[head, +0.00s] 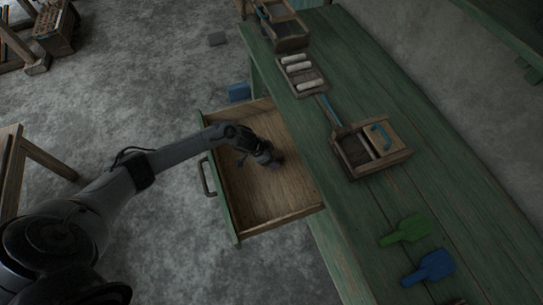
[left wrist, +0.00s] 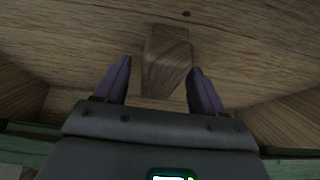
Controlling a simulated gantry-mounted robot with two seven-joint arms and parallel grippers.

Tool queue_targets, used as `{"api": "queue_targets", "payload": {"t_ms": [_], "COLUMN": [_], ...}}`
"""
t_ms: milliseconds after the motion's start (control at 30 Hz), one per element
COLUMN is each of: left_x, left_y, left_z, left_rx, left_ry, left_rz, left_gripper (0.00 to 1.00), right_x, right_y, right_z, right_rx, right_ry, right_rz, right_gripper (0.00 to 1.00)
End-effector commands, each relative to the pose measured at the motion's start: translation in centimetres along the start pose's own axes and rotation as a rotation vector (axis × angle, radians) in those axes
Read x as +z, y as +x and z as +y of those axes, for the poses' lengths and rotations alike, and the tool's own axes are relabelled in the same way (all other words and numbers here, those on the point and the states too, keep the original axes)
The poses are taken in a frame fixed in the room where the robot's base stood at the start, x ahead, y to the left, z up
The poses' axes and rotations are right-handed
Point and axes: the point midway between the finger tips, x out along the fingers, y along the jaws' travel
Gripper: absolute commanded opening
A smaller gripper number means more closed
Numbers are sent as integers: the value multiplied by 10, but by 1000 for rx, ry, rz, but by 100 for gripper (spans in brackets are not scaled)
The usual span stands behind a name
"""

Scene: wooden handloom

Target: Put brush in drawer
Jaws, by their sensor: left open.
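The drawer (head: 282,205) is pulled out from the green table, its wooden inside facing up. My left gripper (head: 272,163) is down in the drawer. In the left wrist view its two purple fingers (left wrist: 160,66) are open, one on each side of a wooden block (left wrist: 167,58) lying on the drawer's wooden floor. Gaps show between the block and both fingers. The block may be the brush; I cannot tell, as no bristles show. In the head view the gripper hides it. My right gripper is not in view.
The green table (head: 455,190) holds a wooden tray (head: 352,172), a smaller tray with white rolls (head: 299,75), a green paddle-like tool (head: 407,230) and a blue one (head: 431,268). A blue object (head: 239,92) is by the drawer's far side. The drawer's front part is clear.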

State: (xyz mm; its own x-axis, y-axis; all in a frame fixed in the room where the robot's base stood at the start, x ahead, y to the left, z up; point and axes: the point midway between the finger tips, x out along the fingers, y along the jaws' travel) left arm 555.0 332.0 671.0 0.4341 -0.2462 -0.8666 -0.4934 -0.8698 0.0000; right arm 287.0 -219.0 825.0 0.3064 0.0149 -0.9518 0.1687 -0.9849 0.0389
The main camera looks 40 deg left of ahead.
Motion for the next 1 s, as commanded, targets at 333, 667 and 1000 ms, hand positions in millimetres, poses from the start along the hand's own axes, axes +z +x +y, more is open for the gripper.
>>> {"api": "queue_targets", "payload": {"t_ms": [333, 667, 1000], "left_x": [-3, -2, -9], "left_y": [-39, -97, -110], "left_z": [-1, 0, 35], "left_rx": [-2, -1, -8], "left_ry": [3, 2, 42], "left_rz": [-1, -1, 30], "left_gripper": [70, 70, 70], "right_x": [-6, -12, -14], "right_y": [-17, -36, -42], "right_z": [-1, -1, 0], "right_rx": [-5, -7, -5], "right_ry": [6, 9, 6], "right_rz": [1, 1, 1], "right_gripper": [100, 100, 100]}}
